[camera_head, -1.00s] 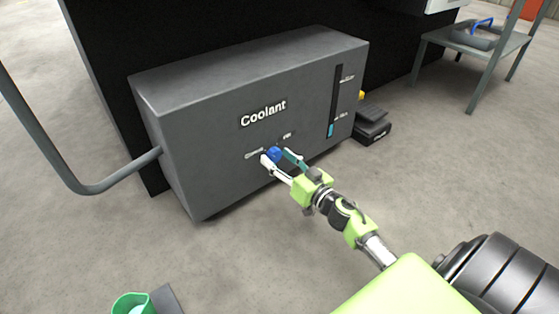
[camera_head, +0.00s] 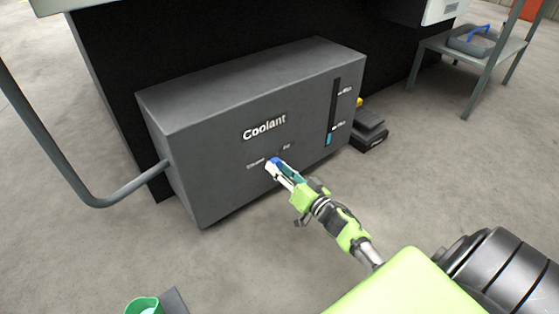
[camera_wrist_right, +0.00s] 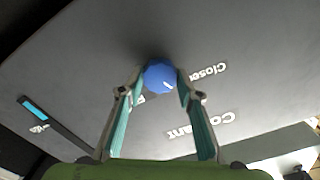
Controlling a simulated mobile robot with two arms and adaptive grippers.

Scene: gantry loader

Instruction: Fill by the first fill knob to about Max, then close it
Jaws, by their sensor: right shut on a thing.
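The dark grey coolant tank (camera_head: 240,125) has a blue fill knob (camera_wrist_right: 161,76) low on its front face. The knob also shows in the head view (camera_head: 274,162), mostly hidden by fingers. My right gripper (camera_head: 277,170) is shut on the knob, with one finger on each side in the wrist view (camera_wrist_right: 163,84). A white mark on the knob's face points to the lower right in the wrist view, between the "Closed" label (camera_wrist_right: 208,71) and a half-hidden label. The level gauge (camera_head: 333,110) shows a short cyan column at its bottom, near the lower mark. My left gripper is out of view.
A grey pipe (camera_head: 125,190) curves from the tank's left side. A dark pedal-like block (camera_head: 368,132) stands on the floor right of the tank. A green container (camera_head: 143,305) is at the bottom left. A metal table (camera_head: 470,50) stands at the back right.

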